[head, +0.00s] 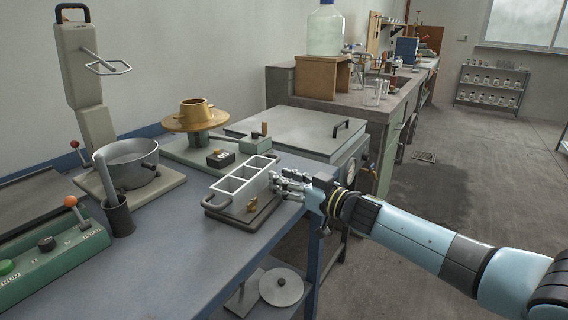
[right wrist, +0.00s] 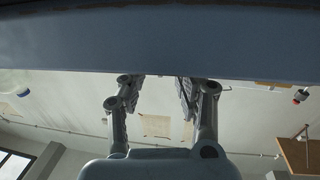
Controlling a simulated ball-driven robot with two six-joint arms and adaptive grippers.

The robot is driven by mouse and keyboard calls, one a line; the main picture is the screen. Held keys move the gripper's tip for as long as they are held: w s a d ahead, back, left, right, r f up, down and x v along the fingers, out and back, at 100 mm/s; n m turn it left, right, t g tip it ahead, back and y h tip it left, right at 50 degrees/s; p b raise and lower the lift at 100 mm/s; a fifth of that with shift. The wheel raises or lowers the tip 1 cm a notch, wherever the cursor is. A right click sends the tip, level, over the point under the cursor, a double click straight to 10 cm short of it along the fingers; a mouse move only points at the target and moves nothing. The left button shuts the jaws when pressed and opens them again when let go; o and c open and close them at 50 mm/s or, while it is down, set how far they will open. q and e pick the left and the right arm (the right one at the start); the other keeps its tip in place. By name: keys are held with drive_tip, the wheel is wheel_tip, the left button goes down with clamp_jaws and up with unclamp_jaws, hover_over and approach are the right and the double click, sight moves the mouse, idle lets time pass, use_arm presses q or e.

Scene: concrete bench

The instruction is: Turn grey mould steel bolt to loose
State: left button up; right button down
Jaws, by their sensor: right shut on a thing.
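The grey mould (head: 232,196), a three-compartment metal box with a loop handle at its left end, stands on a dark base plate on the bench. A brass-coloured fitting (head: 252,206) shows on its front side. My right gripper (head: 279,183) reaches in from the right, its fingers at the mould's right end. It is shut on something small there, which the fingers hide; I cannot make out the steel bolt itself. My left gripper is not in view.
A green control box (head: 50,255), a pot (head: 128,165) and a brass flanged piece (head: 195,116) stand on the blue-grey bench (head: 180,255). A lidded metal box (head: 290,130) stands behind the mould. The bench's front right edge runs below my right wrist.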

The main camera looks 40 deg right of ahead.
drive_tip(key=n+y, duration=0.1)
drive_tip(key=y, duration=0.1)
drive_tip(key=shift+w+d+n+g+y, duration=0.15)
drive_tip(key=shift+d+n+g+y, duration=0.15)
drive_tip(key=shift+n+g, duration=0.1)
drive_tip(key=shift+n+g+y+b, duration=0.3)
drive_tip(key=shift+n+g+y, duration=0.15)
drive_tip(key=shift+y, duration=0.25)
drive_tip(key=shift+a, duration=0.1)
drive_tip(key=c, duration=1.2)
unclamp_jaws()
drive_tip(key=v, duration=1.2)
drive_tip(key=shift+f, duration=0.15)
